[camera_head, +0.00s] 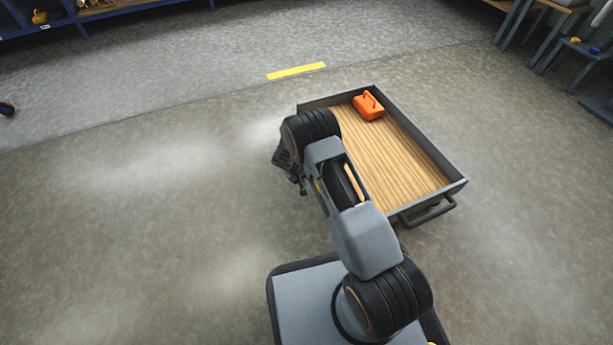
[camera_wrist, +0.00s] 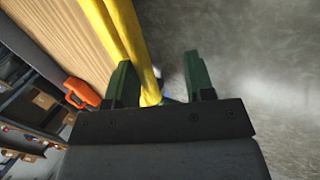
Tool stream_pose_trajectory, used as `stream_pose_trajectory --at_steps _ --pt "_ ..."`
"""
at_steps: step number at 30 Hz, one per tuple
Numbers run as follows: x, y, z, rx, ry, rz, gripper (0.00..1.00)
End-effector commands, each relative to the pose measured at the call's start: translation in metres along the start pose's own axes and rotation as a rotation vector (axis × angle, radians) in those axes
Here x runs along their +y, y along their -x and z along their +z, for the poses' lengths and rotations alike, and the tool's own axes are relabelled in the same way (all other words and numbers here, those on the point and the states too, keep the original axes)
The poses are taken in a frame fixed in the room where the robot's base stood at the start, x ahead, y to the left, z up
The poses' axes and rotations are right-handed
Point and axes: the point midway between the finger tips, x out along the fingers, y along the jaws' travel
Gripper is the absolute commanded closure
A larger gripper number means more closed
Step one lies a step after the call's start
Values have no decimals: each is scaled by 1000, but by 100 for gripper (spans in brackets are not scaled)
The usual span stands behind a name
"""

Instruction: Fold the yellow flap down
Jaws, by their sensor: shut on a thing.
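The yellow flap (camera_wrist: 128,38) shows in the wrist view as bright yellow bars running from the top edge down between my gripper's green fingers. It lies close to the left finger, along the side of the wooden bed. In the head view my gripper (camera_head: 290,172) is a dark shape at the left side of the cart, partly hidden by my arm. The flap is almost wholly hidden there behind my arm.
The low grey-walled cart (camera_head: 428,148) has a wooden slatted bed and a dark handle (camera_head: 428,212). An orange canister (camera_head: 368,105) stands in its far corner. Shelves (camera_head: 85,14) line the back left. A yellow floor stripe (camera_head: 296,71) lies beyond.

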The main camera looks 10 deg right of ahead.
Motion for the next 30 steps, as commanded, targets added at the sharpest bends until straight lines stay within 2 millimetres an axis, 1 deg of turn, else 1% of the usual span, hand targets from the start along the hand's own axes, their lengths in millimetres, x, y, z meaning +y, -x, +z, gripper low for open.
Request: stream_pose_trajectory --at_steps 1,13,17,20,30 --pt "-2 -2 2 -6 2 -2 58" --pt "1 0 1 -4 -1 1 58" --pt "1 4 0 -2 0 1 58" --pt "2 17 0 1 1 2 58" --pt "3 87 -1 2 0 1 58"
